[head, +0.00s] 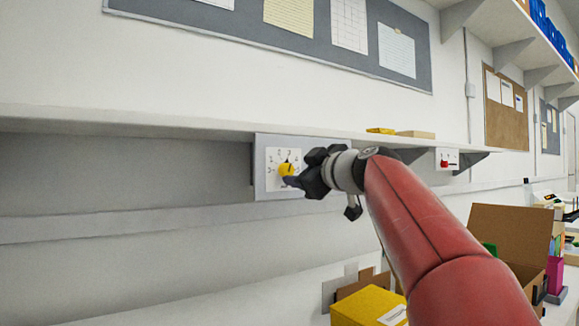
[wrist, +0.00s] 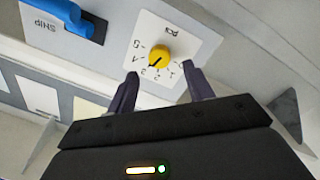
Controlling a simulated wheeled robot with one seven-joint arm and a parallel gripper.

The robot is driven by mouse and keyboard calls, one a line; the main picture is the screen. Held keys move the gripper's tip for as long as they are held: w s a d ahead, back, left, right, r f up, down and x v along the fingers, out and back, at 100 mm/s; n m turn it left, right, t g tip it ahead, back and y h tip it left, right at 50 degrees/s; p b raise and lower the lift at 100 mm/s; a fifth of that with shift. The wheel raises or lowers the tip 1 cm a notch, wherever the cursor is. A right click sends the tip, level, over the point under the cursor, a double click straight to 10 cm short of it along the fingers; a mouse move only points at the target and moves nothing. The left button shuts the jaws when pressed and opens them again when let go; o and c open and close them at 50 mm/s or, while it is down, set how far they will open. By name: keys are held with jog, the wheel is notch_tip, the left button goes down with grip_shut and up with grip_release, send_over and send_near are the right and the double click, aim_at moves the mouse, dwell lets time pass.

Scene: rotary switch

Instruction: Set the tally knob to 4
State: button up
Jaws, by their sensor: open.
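The tally knob is a small yellow round knob (head: 286,169) on a white numbered dial plate (head: 272,183) on the wall panel. In the wrist view the knob (wrist: 160,56) has a dark pointer mark that appears to point at or near 3. The plate is marked "pcs". My gripper (head: 294,181) is close in front of the panel and partly covers the right side of the dial. In the wrist view my gripper (wrist: 161,78) is open and empty, its fingertips apart on either side of the dial's lower part. Contact with the knob cannot be seen.
A shelf (head: 200,124) runs just above the panel. A red control (head: 445,163) is farther right. A yellow box (head: 368,306) and open carton (head: 510,235) stand below.

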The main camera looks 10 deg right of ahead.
aim_at(289, 170)
jog(key=shift+p+x, duration=0.75)
jog(key=shift+x, duration=1.55)
jog(key=shift+c, duration=0.4)
jog(key=c, duration=0.9)
jog(key=shift+m, duration=0.4)
jog(key=shift+m+b, duration=0.35)
jog(key=shift+m, duration=0.25)
jog(key=m, duration=0.4)
jog(key=shift+m, duration=0.3)
